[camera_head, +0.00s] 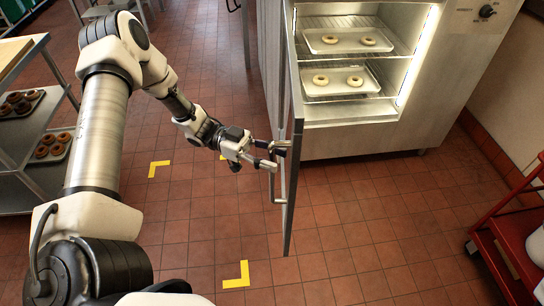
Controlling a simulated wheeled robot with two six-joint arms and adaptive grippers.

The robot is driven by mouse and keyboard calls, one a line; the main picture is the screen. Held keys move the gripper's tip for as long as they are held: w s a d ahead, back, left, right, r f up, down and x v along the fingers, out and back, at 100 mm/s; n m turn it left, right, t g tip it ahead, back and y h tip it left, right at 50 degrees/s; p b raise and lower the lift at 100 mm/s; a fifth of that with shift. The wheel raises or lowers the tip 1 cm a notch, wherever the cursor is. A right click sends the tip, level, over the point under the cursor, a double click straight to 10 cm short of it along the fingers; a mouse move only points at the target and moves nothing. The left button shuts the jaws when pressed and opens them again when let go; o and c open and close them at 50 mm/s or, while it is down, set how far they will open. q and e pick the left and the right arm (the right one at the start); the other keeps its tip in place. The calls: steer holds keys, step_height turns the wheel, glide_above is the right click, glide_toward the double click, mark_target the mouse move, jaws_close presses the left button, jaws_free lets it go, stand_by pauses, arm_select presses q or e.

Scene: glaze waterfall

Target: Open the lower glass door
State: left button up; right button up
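The lower glass door (293,185) stands swung wide open at the left side of the cabinet. I see it nearly edge-on, so little of its glass shows. Its long metal handle (278,200) is on the left face of the door. My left gripper (278,154) is at the upper part of this handle, with its fingertips by the bar. A gap shows between the fingers, and I cannot tell whether they press on the bar. My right gripper is not in view.
The open cabinet holds donuts on an upper tray (322,46) and a lower tray (328,88). A metal rack (38,125) with donuts stands at left. A red cart (515,245) stands at lower right. Yellow marks (237,275) lie on the tiled floor, which is clear before the cabinet.

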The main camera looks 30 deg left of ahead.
arm_select(q)
steer(key=s+a, duration=0.1)
steer(key=a, duration=1.1)
steer(key=shift+s, duration=0.35)
